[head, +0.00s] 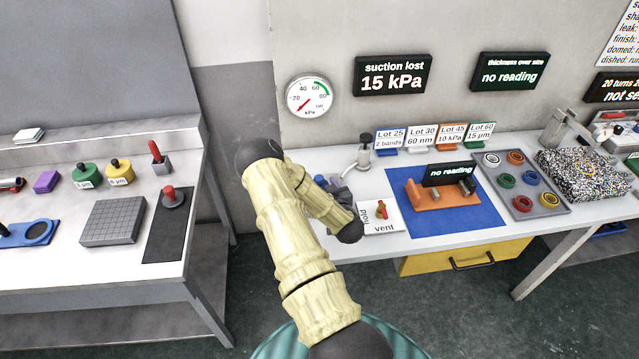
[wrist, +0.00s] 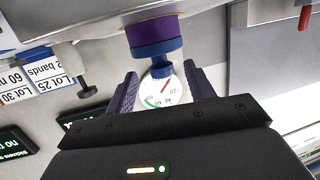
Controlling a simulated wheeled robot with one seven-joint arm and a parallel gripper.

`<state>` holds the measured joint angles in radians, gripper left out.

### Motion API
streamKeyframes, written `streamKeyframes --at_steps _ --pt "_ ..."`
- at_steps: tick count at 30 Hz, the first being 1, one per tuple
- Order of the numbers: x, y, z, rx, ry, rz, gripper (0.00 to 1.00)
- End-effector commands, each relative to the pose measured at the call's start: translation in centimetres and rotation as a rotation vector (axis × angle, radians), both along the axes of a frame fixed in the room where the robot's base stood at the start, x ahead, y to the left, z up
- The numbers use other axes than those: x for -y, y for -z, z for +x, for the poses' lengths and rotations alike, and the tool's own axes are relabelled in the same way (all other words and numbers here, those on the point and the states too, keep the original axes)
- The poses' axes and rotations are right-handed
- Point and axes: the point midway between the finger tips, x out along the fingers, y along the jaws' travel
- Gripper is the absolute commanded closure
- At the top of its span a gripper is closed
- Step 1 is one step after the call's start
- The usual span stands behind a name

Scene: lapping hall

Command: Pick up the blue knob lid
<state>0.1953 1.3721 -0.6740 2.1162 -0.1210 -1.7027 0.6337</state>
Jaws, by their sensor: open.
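The blue knob lid (wrist: 153,49) shows at the top centre of the wrist view, a wide blue disc with a narrower neck and round knob. It sits against a purple cylindrical body (wrist: 150,27). My gripper (wrist: 161,74) is open, its dark fingers on either side of the knob with visible gaps; whether they touch it in depth I cannot tell. In the head view my gripper (head: 338,190) is at the left end of the white bench, mostly behind my arm. A small blue part (head: 320,181) shows beside it, largely hidden.
A white hold/vent panel (head: 380,222) with a red-and-yellow knob is close right of my gripper. A blue mat (head: 455,218) bears an orange gauge stand (head: 430,195). A small post stand (head: 364,155) and lot cards (head: 390,138) are behind. A grey table stands left.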

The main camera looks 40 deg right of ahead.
Motion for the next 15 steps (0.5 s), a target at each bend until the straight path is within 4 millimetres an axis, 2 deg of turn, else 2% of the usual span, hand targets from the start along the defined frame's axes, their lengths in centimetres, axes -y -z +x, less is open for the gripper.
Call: streamKeyframes --at_steps 6,15 --pt "0.8 0.5 2.8 0.000 -0.002 -0.002 0.46" --pt "1.1 0.8 3.4 0.000 0.000 -0.001 0.46"
